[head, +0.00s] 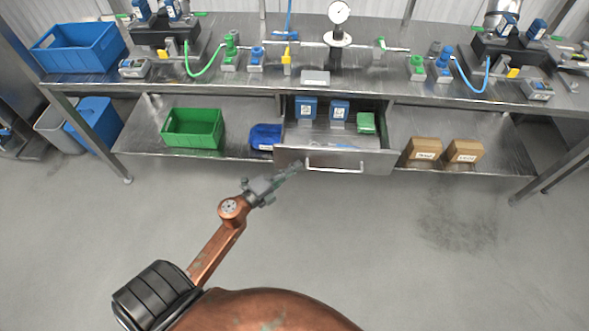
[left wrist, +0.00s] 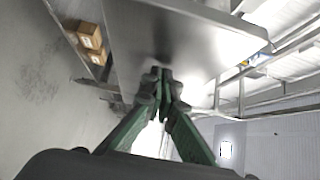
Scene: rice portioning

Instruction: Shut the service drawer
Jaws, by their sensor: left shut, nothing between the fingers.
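The service drawer (head: 291,158) is a steel drawer under the bench, pulled out, with its inside showing from above. Its bar handle (head: 335,168) runs across the front panel. Blue boxes (head: 306,107) and a green box (head: 366,123) are in it. My left gripper (head: 296,167) is shut and empty, at the left part of the drawer front. In the left wrist view its closed fingertips (left wrist: 161,73) point at a smooth grey metal panel, seemingly the drawer front (left wrist: 190,40). A dark reflection lies by the tips; I cannot tell whether they touch. My right gripper is not in view.
On the lower shelf, a green crate (head: 193,129) and a blue bin (head: 265,137) stand left of the drawer. Two brown boxes (head: 464,151) stand right of it. The bench top (head: 200,78) overhangs above. The floor in front is clear.

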